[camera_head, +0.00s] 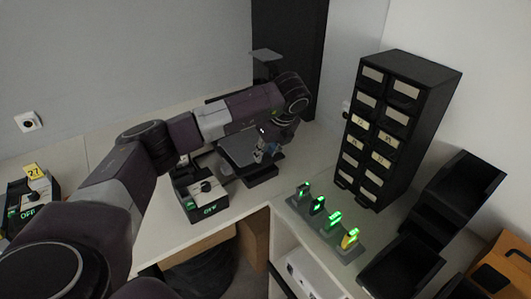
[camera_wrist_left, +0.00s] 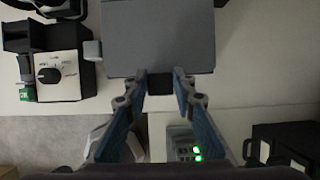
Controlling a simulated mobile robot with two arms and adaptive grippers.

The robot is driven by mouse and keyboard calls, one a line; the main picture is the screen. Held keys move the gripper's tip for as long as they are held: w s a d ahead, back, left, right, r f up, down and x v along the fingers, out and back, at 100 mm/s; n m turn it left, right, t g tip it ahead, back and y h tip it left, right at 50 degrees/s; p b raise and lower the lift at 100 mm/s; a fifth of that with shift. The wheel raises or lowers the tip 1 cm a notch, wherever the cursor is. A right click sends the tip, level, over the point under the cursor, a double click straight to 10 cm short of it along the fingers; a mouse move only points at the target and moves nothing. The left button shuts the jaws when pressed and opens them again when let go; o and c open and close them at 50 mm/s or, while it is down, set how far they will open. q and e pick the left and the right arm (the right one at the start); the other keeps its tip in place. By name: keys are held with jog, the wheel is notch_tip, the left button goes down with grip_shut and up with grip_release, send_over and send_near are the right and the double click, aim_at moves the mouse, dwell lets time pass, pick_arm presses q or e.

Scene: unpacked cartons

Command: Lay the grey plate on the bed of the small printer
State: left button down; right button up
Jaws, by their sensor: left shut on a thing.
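The grey plate (camera_head: 240,146) is a flat square sheet. It also fills the upper middle of the left wrist view (camera_wrist_left: 158,38). My left gripper (camera_head: 262,152) is shut on the near edge of the plate, at a small dark tab between its fingertips (camera_wrist_left: 160,82). The small printer (camera_head: 262,178) is black and stands on the worktop at the corner. The plate is above or at its bed. The plate and my arm hide the bed, so I cannot tell whether they touch. My right gripper is in neither view.
A black box with a dial and green display (camera_head: 204,198) stands left of the printer. To its right are holders with green lit pieces (camera_head: 327,222), a black drawer cabinet (camera_head: 395,125) and black bins (camera_head: 405,262). Another box with a yellow tag (camera_head: 35,172) stands far left.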

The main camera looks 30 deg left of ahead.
pick_arm(q)
jog(key=shift+r, duration=0.1)
jog(key=shift+f, duration=0.2)
jog(key=shift+f+b, duration=1)
jog(key=shift+f, duration=0.15)
jog(key=c, duration=1.5)
grip_release()
jog(key=shift+s, duration=0.1)
jog(key=shift+c, duration=0.2)
jog(key=shift+r+p, duration=0.65)
jog(key=shift+r, duration=0.95)
